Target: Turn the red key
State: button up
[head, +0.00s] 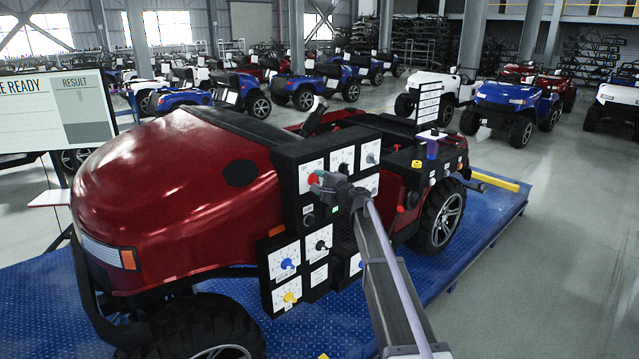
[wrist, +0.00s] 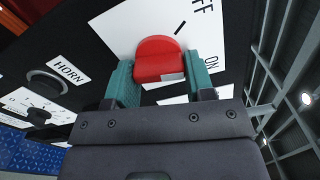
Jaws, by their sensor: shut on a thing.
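The red key (wrist: 160,58) is on a white plate with "OFF" and "ON" markings, on a black panel. In the wrist view my gripper (wrist: 162,78) has its green fingers on both sides of the key, shut on it. In the head view the red key (head: 313,179) shows at the upper left of the panel (head: 292,158), with my gripper (head: 320,182) against it. My gripper hides part of the key and its plate there.
A horn button (wrist: 46,82) sits left of the key in the wrist view. Blue (head: 287,264) and yellow (head: 290,297) knobs are lower on the panel. The red vehicle (head: 170,190) stands on a blue platform (head: 480,230). Grey floor at right is clear.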

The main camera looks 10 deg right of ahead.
jog(key=shift+f+m, duration=0.15)
jog(key=shift+m, duration=2.05)
jog(key=o, duration=0.9)
jog(key=v, duration=1.1)
jog(key=shift+a, duration=0.15)
